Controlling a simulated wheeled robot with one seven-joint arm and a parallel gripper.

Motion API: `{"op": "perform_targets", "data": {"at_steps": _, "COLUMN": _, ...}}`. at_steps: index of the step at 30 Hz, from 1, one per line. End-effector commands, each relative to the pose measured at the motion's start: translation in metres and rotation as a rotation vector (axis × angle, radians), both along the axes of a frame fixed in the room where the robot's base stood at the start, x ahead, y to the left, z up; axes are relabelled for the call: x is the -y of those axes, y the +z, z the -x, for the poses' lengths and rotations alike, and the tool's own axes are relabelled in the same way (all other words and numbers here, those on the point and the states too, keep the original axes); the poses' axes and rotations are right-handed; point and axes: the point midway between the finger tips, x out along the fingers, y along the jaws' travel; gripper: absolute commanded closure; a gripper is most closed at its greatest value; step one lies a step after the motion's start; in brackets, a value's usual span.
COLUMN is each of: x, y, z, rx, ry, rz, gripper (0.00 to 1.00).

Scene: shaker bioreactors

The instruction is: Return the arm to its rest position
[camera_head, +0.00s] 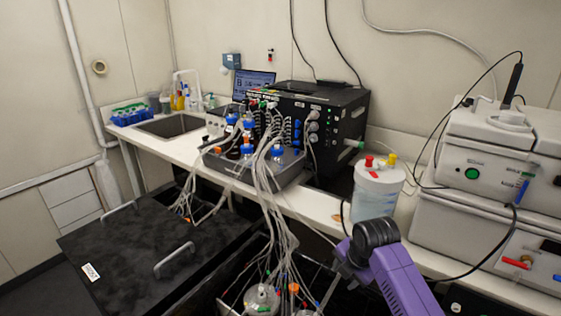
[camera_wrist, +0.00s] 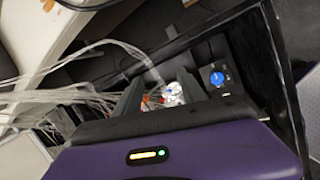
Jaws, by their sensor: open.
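My purple arm (camera_head: 400,285) reaches into the lower right of the head view, bent at a black joint in front of the bench. Its far end is not clearly shown there. In the wrist view, my gripper (camera_wrist: 160,84) has its two dark fingers apart, with nothing held between them. Beyond the fingers lie a white-topped vessel (camera_wrist: 173,93) with an orange part beside it and a round blue cap (camera_wrist: 217,79). They sit lower, inside a dark-framed opening (camera_wrist: 262,60). I cannot tell the exact gap between the fingers and the vessel.
Tubing bundles (camera_head: 268,195) run from the black control unit (camera_head: 325,125) down to vessels (camera_head: 262,298) in the open shaker. A black lid (camera_head: 150,250) with handles lies left. A white canister (camera_head: 376,190) stands on the bench near my arm. White instruments (camera_head: 490,165) stand right.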

Motion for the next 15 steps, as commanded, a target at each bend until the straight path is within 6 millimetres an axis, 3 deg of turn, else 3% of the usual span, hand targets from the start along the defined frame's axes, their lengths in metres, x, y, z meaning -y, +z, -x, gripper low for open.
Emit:
{"op": "perform_targets", "data": {"at_steps": 4, "x": -0.030, "y": 0.011, "z": -0.018, "rx": 0.207, "ry": -0.267, "rz": -0.235, "gripper": 0.52}}
{"op": "perform_targets", "data": {"at_steps": 7, "x": -0.052, "y": 0.017, "z": -0.014, "rx": 0.321, "ry": -0.454, "rz": -0.452, "gripper": 0.52}}
{"op": "perform_targets", "data": {"at_steps": 11, "x": -0.069, "y": 0.025, "z": 0.007, "rx": 0.419, "ry": -0.664, "rz": -0.730, "gripper": 0.52}}
{"op": "perform_targets", "data": {"at_steps": 15, "x": -0.075, "y": 0.032, "z": 0.043, "rx": 0.481, "ry": -0.849, "rz": -0.999, "gripper": 0.52}}
